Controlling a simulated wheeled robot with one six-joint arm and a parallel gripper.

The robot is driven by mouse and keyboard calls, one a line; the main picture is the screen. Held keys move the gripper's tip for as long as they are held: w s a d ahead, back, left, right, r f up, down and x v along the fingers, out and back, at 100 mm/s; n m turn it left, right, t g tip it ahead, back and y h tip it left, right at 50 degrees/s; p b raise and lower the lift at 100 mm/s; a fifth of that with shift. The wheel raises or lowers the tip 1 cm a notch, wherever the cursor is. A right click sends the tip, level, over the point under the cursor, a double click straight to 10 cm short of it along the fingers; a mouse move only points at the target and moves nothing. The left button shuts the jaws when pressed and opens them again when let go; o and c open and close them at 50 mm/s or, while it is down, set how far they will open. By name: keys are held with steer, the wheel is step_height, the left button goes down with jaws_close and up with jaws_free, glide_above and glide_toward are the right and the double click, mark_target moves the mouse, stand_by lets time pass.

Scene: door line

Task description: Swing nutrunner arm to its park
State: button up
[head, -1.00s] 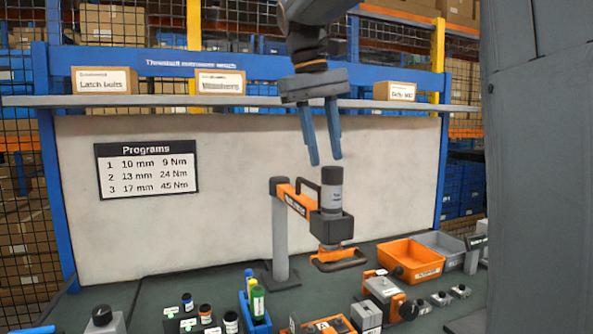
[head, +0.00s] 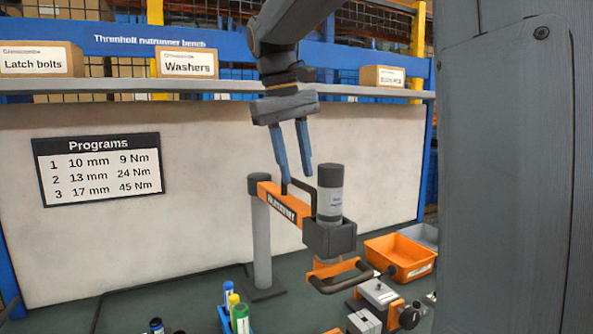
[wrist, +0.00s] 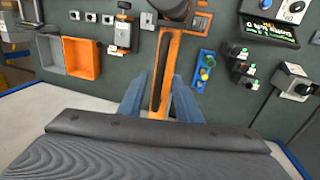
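The nutrunner arm (head: 283,203) is an orange boom on a grey post (head: 261,240), with a black bar handle on top. It carries the nutrunner (head: 329,235), a dark upright cylinder with an orange-and-black handle loop below. My gripper (head: 296,180) points down, with its two blue fingers apart at the boom and bar handle. In the wrist view, the orange boom (wrist: 165,75) runs between the open fingers (wrist: 158,100), with gaps showing on both sides. Whether a finger touches the bar handle cannot be told. I cannot make out a marked park spot.
An orange bin (head: 400,257) and a grey bin (head: 421,236) stand at the right. A clamp fixture (head: 378,292) sits below the nutrunner. A blue holder (head: 236,320) with coloured items stands near the post. A shelf (head: 200,86) with boxes crosses behind my arm.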

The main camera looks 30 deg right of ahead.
steer(key=shift+d+f, duration=0.15)
steer(key=shift+f, duration=0.55)
jaws_close()
steer(key=shift+d, duration=0.1)
